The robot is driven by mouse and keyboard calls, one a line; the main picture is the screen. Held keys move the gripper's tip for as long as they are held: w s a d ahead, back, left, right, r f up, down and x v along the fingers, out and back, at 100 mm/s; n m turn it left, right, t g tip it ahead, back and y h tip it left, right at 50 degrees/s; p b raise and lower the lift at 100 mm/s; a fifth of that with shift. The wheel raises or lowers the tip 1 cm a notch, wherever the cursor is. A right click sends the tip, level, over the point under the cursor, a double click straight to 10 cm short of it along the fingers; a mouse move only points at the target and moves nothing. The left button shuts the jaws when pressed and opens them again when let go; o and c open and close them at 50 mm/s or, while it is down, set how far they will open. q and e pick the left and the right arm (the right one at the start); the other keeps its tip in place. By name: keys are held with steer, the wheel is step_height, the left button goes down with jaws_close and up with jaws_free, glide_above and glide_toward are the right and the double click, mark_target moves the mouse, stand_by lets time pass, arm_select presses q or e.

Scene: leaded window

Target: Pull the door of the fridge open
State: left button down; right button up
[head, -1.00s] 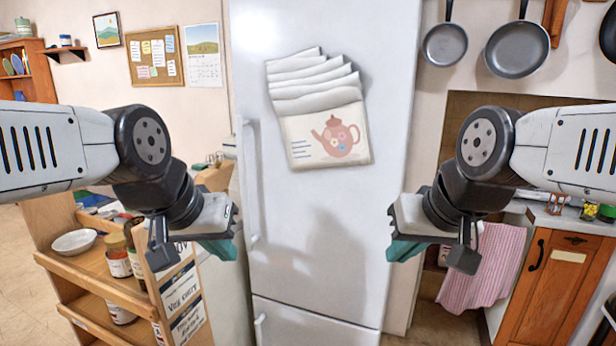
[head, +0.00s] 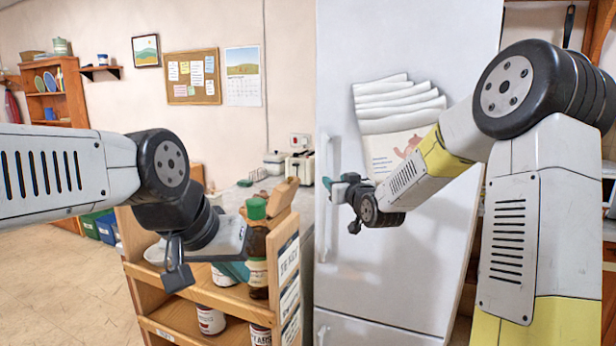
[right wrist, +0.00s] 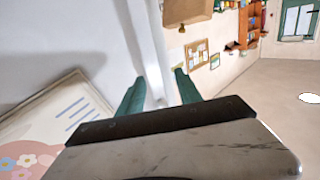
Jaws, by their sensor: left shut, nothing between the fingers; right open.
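The white fridge (head: 400,270) stands right of centre in the head view, its door (head: 345,60) looking closed. Its long upright handle (head: 325,225) runs along the door's left edge. My right gripper (head: 338,188) is at the handle, fingers pointing left. In the right wrist view its two green fingers (right wrist: 160,92) are open, with the pale handle bar (right wrist: 156,65) appearing between them; contact cannot be made out. My left gripper (head: 238,268) is shut and empty, in front of the wooden shelf cart, left of the fridge.
The wooden cart (head: 205,290) with jars and a green-capped bottle (head: 257,250) stands close to the fridge's left side. Papers with a teapot picture (head: 395,140) hang on the door. Open floor (head: 60,280) lies at the left.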

mark_target(324, 175)
steer(key=x, duration=0.4)
steer(key=a+x, duration=0.1)
steer(key=x, duration=0.3)
steer(key=shift+w+a+r, duration=0.1)
steer(key=shift+w+a, duration=0.05)
steer(key=shift+w, duration=0.05)
jaws_close()
stand_by(1.3)
